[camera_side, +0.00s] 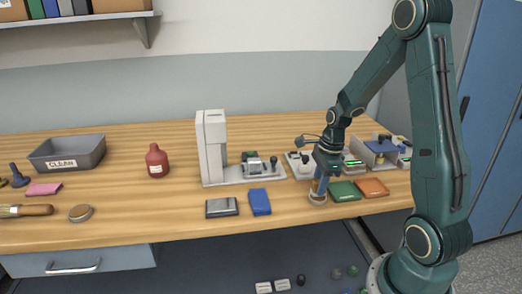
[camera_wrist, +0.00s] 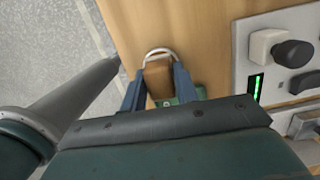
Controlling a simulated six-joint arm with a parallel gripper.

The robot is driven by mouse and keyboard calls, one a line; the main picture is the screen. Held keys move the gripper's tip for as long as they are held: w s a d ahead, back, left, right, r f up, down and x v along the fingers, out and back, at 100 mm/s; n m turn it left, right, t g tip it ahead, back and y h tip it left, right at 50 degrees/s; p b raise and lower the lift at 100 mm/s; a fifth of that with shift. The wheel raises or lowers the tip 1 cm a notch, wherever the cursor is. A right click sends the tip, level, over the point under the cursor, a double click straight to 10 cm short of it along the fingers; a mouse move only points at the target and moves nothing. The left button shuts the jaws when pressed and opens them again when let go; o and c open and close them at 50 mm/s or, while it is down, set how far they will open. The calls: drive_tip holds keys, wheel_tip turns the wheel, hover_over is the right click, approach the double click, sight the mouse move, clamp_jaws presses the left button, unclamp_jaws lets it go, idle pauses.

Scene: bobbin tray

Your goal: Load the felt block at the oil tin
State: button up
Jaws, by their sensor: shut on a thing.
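My gripper (camera_side: 319,184) points down at the front right of the bench, directly over a small round tin (camera_side: 317,199) that looks like the oil tin. In the wrist view my gripper (camera_wrist: 159,75) has its blue fingers either side of a small brown block (camera_wrist: 158,82), apparently the felt block, and is shut on it. The pale curved rim of the tin (camera_wrist: 158,51) shows just beyond the block. The block's lower end is hidden, so I cannot tell whether it touches the inside of the tin.
A green pad (camera_side: 344,191) and an orange pad (camera_side: 372,187) lie just right of the tin. A blue block (camera_side: 260,202) and a grey box (camera_side: 222,207) lie to the left. A white press (camera_side: 212,150) and a switch panel (camera_wrist: 285,55) stand behind. The bench's front edge is close.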

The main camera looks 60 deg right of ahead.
sight(314, 180)
drive_tip(key=shift+f, duration=0.6)
idle(2.1)
drive_tip(key=shift+r, duration=0.15)
drive_tip(key=shift+r, duration=3.45)
drive_tip(key=shift+w, duration=0.1)
drive_tip(key=shift+w+a+r+n, duration=0.1)
drive_tip(key=shift+w+a+n, duration=0.2)
drive_tip(key=shift+w+n, duration=0.45)
drive_tip(key=w+a+r+n+g, duration=0.3)
drive_tip(key=w+a+n, duration=1.2)
drive_tip(key=n, duration=0.7)
drive_tip(key=a, duration=0.3)
drive_tip(key=shift+w+n+h, duration=0.3)
drive_tip(key=shift+w+n, duration=0.05)
drive_tip(key=shift+w, duration=0.05)
